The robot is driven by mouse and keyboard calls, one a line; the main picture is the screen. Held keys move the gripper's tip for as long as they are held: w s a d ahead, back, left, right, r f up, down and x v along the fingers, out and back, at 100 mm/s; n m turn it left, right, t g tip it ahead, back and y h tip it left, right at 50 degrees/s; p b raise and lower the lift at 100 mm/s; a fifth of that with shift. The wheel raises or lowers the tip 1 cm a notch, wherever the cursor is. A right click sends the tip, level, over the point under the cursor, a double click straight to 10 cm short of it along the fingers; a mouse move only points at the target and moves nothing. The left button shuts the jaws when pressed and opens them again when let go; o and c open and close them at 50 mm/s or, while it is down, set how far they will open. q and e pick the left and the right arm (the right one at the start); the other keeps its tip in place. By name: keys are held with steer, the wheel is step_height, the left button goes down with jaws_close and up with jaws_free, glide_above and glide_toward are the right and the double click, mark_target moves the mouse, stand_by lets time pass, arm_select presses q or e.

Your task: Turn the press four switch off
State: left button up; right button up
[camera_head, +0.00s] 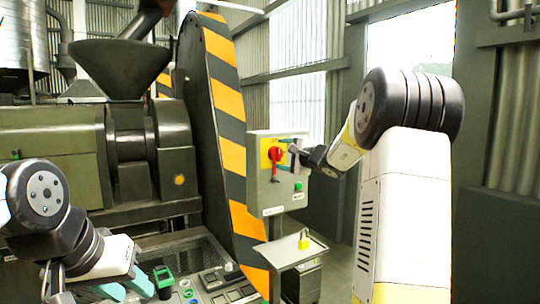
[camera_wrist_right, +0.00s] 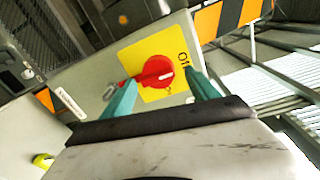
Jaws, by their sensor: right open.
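A red rotary switch (camera_head: 275,155) on a yellow plate is on the front of a grey control box (camera_head: 268,190). In the right wrist view the red knob (camera_wrist_right: 156,73) shows a white mark, and black markings are printed at the plate's right edge. My right gripper (camera_head: 290,149) is at the box's face, beside the knob. Its teal fingers (camera_wrist_right: 162,92) are open, one on each side of the knob; contact cannot be told. My left gripper (camera_head: 124,288) is low at the left with teal fingers apart, away from the box. The box's labels are too small to read.
A green press with a dark hopper (camera_head: 120,62) stands at the left. A yellow-and-black striped guard (camera_head: 226,110) rises just left of the box. A small shelf (camera_head: 283,254) below carries a yellow padlock (camera_head: 304,240). A green button (camera_head: 298,186) is lower on the box.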

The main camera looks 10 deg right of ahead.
steer(key=v, duration=0.6)
steer(key=shift+s, duration=0.2)
steer(key=shift+d, duration=0.1)
